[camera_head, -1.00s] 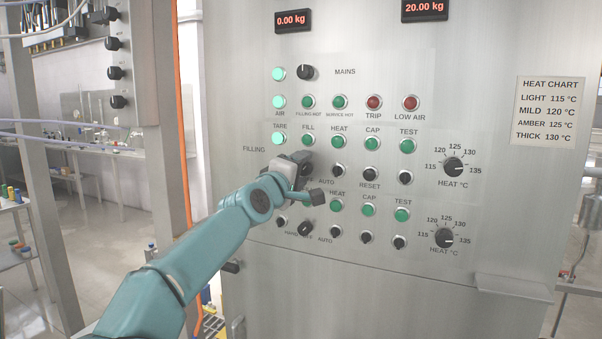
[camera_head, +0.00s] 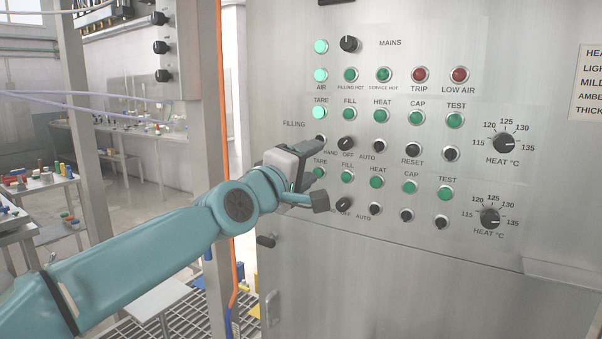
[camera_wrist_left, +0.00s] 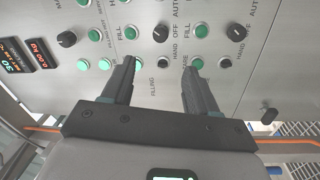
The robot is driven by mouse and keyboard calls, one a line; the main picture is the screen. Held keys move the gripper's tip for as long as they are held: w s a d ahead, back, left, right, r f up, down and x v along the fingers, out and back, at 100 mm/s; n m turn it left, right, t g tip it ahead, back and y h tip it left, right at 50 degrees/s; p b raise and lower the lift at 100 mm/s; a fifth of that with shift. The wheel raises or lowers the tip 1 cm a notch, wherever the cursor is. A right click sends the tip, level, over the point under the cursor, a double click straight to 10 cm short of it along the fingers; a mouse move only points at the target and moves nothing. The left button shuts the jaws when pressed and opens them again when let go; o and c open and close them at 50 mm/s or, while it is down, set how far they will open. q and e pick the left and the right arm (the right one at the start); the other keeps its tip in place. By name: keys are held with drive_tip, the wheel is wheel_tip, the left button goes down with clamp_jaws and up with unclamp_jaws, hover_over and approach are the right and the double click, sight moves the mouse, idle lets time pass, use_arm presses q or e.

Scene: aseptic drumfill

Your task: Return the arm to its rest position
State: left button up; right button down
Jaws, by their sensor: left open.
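My left arm (camera_head: 140,255) comes in from the left in the head view. Its left gripper (camera_head: 317,174) is in front of the left side of the steel control panel (camera_head: 400,285). The gripper is open and empty, and its two dark fingers also show apart in the left wrist view (camera_wrist_left: 160,68). The black HAND/OFF/AUTO selector (camera_head: 345,143) of the FILLING row is right of the upper fingertip. The lower selector (camera_head: 343,205) is close to the lower finger. I cannot tell whether a fingertip touches the panel. My right gripper is not in view.
The panel has rows of green lamps, two red lamps (camera_head: 459,74) and two HEAT dials (camera_head: 505,143). The top-left, AIR and TARE (camera_head: 319,113) lamps glow. A steel post (camera_head: 211,130) and an orange hose (camera_head: 237,270) stand left of the panel. Tables with small items are further left.

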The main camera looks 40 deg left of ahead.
use_arm(q)
drive_tip(key=shift+s+f, duration=0.15)
drive_tip(key=shift+s, duration=1.1)
